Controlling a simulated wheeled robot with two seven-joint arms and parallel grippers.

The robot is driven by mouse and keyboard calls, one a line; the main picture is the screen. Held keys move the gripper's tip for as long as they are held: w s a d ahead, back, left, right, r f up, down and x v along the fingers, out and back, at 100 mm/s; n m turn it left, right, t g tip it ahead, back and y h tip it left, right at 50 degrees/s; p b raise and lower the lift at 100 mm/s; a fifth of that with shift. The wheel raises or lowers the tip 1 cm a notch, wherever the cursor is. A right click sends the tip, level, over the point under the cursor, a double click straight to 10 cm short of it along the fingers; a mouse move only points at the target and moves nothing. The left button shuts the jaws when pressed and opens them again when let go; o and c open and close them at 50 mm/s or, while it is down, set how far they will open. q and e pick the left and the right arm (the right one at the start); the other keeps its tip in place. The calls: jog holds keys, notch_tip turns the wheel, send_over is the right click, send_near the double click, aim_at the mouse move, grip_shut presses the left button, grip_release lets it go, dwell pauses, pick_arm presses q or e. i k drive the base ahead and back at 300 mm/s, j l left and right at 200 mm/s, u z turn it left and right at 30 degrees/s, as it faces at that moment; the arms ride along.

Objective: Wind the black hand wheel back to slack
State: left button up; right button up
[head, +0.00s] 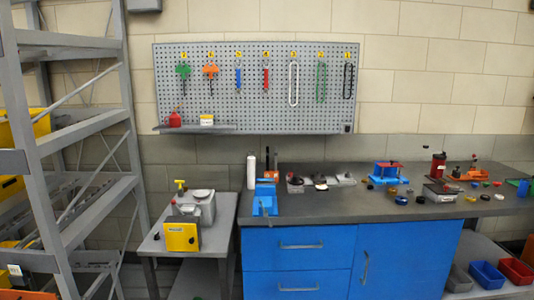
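I cannot pick out a black hand wheel with certainty in the head view. Several small dark round parts lie on the grey bench top (345,208), among them a dark disc (401,200) near its front edge, too small to identify. A blue vise-like fixture (265,196) stands at the left end of the bench. Neither of my grippers is in view.
A side table (156,246) carries a yellow-fronted machine (181,236). A grey rack (92,128) with yellow bins stands at the left. A pegboard (220,95) holds tools. Blue (487,274) and red (516,270) bins sit low at the right.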

aim_at(295, 181)
jog(key=i+z, duration=0.15)
jog(key=i, duration=0.25)
jog(key=i+j+z, duration=0.2)
jog(key=i, duration=0.2)
jog(key=i+j+z, duration=0.15)
jog(key=i, duration=0.2)
